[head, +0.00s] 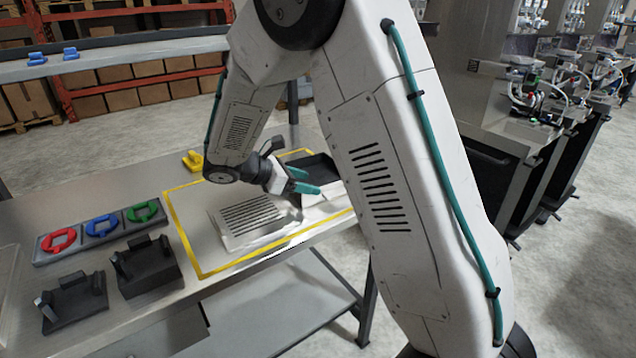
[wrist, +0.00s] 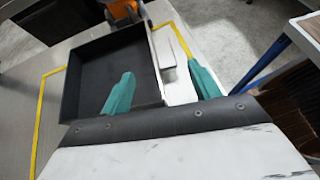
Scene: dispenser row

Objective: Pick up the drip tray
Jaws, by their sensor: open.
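The drip tray, an open black shallow box (wrist: 85,88), lies on the table in the wrist view. A pale metal wall with a small block-like part stands along its right side. In the head view, the tray (head: 322,166) is partly hidden behind my arm. My gripper (wrist: 160,68) is open, with teal fingers. In the wrist view, one finger overlaps the tray's inside and the other is beyond the metal wall, so the wall shows between them. I cannot tell if they touch it. The gripper (head: 314,183) also shows at the tray's near side in the head view.
A slotted metal grate (head: 248,218) lies inside the yellow outline (head: 180,222), left of the gripper. A rack (head: 48,256) with red, blue and green pieces and two black stands (head: 146,268) are further left. A yellow piece (head: 193,160) lies behind. Dispensers (head: 535,95) line the right.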

